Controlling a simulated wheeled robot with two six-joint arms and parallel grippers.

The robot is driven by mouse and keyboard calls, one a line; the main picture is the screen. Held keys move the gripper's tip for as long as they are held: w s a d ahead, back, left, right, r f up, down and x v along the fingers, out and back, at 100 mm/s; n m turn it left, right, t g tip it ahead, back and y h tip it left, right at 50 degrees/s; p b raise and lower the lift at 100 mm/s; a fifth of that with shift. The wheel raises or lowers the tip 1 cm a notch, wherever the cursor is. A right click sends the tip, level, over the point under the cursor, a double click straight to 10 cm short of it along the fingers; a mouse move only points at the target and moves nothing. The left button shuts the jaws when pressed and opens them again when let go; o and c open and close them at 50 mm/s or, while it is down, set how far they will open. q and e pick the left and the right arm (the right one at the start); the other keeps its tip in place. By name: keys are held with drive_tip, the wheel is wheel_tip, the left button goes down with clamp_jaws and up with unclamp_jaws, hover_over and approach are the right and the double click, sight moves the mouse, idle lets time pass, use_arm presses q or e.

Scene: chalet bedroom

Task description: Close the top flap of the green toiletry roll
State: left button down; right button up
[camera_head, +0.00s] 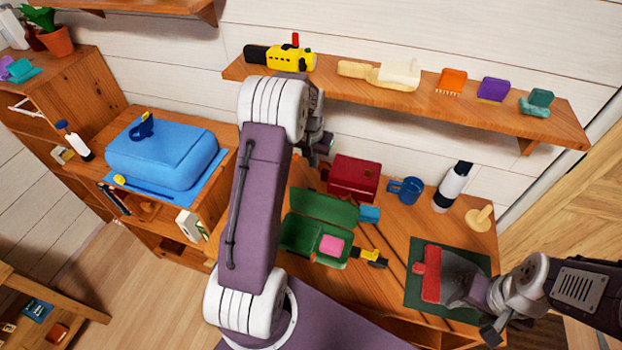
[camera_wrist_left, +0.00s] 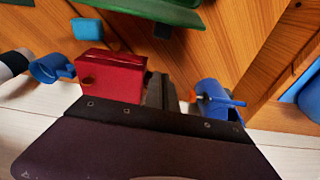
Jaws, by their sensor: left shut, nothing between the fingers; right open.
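The green toiletry roll (camera_head: 299,234) lies on the wooden desk in the head view. Its top flap (camera_head: 324,206) is open and tilted back on the far side. A pink block (camera_head: 331,244) sits in the roll's open body. Part of the roll's green edge (camera_wrist_left: 165,10) shows at the top of the left wrist view. My left gripper (camera_head: 321,146) is beyond the roll, partly hidden by my arm. It is shut and empty, with its fingers (camera_wrist_left: 161,92) beside the red box in the wrist view. My right gripper (camera_head: 488,318) is open over the desk's right front, well apart from the roll.
A red box (camera_head: 354,178), blue mug (camera_head: 405,190) and teal block (camera_head: 369,214) stand behind the roll. A yellow-black item (camera_head: 374,258) lies beside it. A shelf (camera_head: 430,104) overhangs the back.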

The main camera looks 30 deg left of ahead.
use_arm(q)
wheel_tip(320, 180, down, 6)
drive_tip(key=s+p, duration=0.2)
drive_tip(key=shift+s+d+p, duration=0.3)
drive_tip(key=shift+s+p, duration=0.05)
drive_tip(key=shift+s, duration=0.05)
drive_tip(key=shift+w+f, duration=0.1)
drive_tip(key=shift+f, duration=0.05)
